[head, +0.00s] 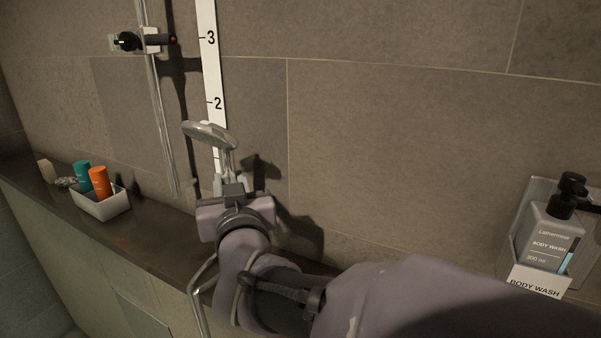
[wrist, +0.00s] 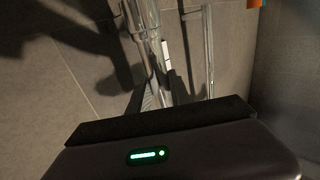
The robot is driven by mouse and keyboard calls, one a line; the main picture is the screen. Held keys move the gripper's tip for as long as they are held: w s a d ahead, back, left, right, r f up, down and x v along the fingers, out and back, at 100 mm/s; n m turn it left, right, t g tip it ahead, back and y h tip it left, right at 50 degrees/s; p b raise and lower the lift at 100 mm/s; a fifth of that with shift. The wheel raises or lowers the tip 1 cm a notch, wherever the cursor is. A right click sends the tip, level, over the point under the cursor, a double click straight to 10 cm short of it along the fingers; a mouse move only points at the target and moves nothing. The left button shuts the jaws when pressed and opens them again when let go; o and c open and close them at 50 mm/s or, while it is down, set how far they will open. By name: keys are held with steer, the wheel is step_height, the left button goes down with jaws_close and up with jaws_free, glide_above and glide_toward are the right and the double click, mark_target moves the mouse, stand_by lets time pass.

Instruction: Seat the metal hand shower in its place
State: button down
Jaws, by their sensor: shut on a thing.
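The metal hand shower (head: 207,133) is upright in front of the wall in the head view, its round head tilted to the left at the top. My gripper (head: 233,187) is shut on its handle, and the jaws hide the grip. A chrome piece that looks like the handle (wrist: 143,20) rises from my gripper in the wrist view. The chrome wall rail (head: 156,85) stands to the left of the hand shower. A black and chrome holder (head: 147,41) is on the rail, higher than and left of the hand shower, and apart from it.
A white scale strip (head: 209,60) with numbers runs up the wall behind. A white tray (head: 103,207) with an orange bottle (head: 100,182) and a teal bottle (head: 82,174) stands on the dark ledge (head: 150,245). A body wash bottle (head: 548,238) hangs at the right.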

steer(key=c, duration=1.1)
jaws_free()
steer(key=shift+f, duration=0.1)
steer(key=shift+s, duration=0.1)
steer(key=v, duration=1.7)
steer(key=shift+b, duration=0.45)
steer(key=shift+s, duration=0.1)
